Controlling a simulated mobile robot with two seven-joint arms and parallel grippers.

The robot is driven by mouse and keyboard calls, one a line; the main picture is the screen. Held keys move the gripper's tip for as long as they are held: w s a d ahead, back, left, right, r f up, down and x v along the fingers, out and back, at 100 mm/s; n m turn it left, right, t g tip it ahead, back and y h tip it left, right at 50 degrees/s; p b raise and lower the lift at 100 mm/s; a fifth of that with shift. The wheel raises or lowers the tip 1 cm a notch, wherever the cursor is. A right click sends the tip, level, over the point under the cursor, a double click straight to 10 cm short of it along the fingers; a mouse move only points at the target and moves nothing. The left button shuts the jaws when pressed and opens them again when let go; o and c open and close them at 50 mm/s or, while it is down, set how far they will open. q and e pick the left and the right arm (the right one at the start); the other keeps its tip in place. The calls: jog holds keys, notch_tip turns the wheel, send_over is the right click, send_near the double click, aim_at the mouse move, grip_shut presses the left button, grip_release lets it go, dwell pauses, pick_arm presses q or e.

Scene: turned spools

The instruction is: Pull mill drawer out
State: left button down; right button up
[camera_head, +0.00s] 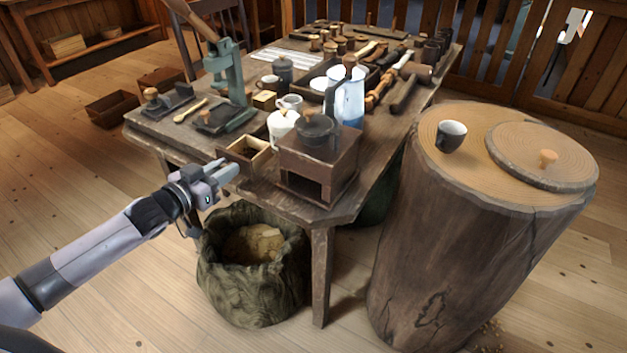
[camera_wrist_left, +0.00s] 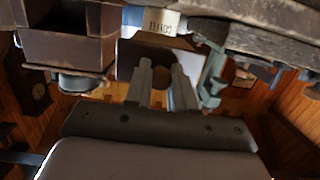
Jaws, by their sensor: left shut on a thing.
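The mill (camera_head: 343,160) is a dark brown box with a dark round top, standing at the table's front corner. Its front opening is dark and empty; the mill also shows upside down in the left wrist view (camera_wrist_left: 68,47). The mill drawer (camera_head: 262,160), a small open box of light wood with some dark contents, is out of the mill, just left of it at the table edge. My left gripper (camera_head: 230,169) is shut on the drawer's front. My right gripper is not in view.
A green press (camera_head: 222,75) is at the back left. A sack (camera_head: 250,290) stands below. A stump (camera_head: 440,240) with a cup (camera_head: 451,136) is at right.

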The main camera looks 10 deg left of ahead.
pick_arm(q)
jog(key=shift+b+x, duration=0.35)
jog(key=shift+x, duration=0.8)
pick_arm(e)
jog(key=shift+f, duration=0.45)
pick_arm(q)
jog(key=shift+r, duration=0.1)
jog(key=shift+f+b, duration=1.05)
jog(key=shift+f, duration=0.8)
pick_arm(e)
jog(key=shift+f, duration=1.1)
pick_arm(q)
jog(key=c, duration=0.9)
grip_release()
jog(key=shift+o, duration=0.2)
jog(key=v, duration=0.7)
jog(key=shift+p, duration=0.45)
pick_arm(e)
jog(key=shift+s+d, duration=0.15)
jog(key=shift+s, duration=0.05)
